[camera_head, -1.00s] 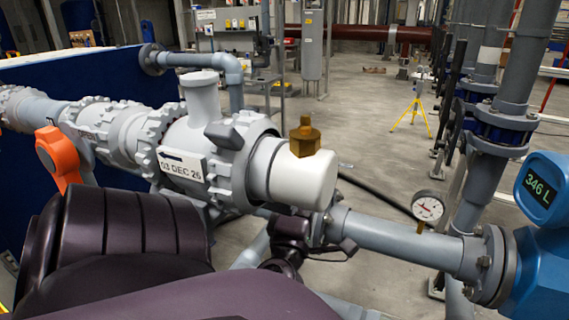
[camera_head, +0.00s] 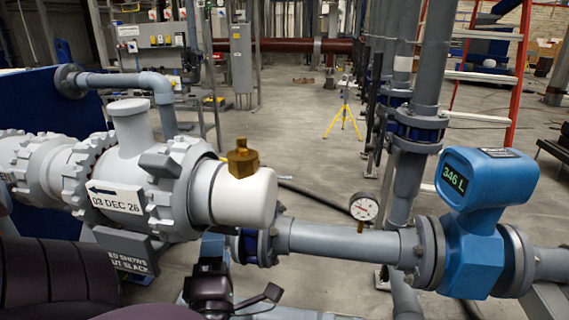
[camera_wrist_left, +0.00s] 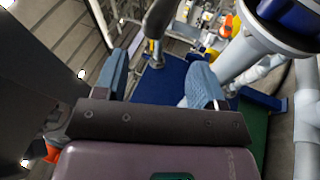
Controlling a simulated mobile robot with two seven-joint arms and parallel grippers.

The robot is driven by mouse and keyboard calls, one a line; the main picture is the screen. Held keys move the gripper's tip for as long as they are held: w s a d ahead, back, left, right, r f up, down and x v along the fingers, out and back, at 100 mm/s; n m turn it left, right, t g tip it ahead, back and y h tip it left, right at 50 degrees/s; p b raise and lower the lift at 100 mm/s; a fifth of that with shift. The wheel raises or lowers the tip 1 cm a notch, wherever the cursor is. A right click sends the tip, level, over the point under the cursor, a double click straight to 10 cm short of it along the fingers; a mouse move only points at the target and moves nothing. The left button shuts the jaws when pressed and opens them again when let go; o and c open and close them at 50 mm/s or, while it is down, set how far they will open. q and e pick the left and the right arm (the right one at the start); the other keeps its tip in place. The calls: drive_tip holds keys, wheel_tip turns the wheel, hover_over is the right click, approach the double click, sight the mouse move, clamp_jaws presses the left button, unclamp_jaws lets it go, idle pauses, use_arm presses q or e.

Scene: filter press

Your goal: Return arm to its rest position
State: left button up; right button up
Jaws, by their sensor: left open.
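My left arm (camera_head: 40,275) shows as dark purple links at the bottom left of the head view. My left gripper (camera_head: 243,270) is at the bottom, below the white-capped end of the grey pipe housing (camera_head: 180,190) and left of the lower pipe. In the left wrist view, the left gripper (camera_wrist_left: 160,88) has its two blue-grey fingers spread apart with nothing held between them. My right gripper is in neither view.
A brass fitting (camera_head: 242,158) tops the white cap (camera_head: 245,197). A pressure gauge (camera_head: 364,207) and a blue meter reading 346 L (camera_head: 477,220) sit on the lower pipe (camera_head: 340,240). A yellow tripod (camera_head: 343,115) stands on open floor behind.

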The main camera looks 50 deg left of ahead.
use_arm(q)
drive_tip(key=w+d+f+m+t+h, duration=0.8)
drive_tip(key=m+h, duration=0.6)
drive_tip(key=m, duration=0.4)
drive_tip(key=d+f+m+g+h, duration=0.1)
drive_tip(key=d+f+m+g, duration=0.1)
drive_tip(key=f, duration=0.5)
drive_tip(key=d+f+m+g+h, duration=0.1)
drive_tip(key=d+f+m+g, duration=0.1)
drive_tip(key=f+m, duration=0.4)
drive_tip(key=s+d+f+m+g+h, duration=0.1)
drive_tip(key=f+m+g, duration=0.3)
drive_tip(key=f, duration=0.6)
drive_tip(key=shift+d+g+h, duration=0.3)
drive_tip(key=shift+d+h, duration=0.3)
drive_tip(key=shift+d, duration=0.25)
drive_tip(key=shift+f, duration=0.1)
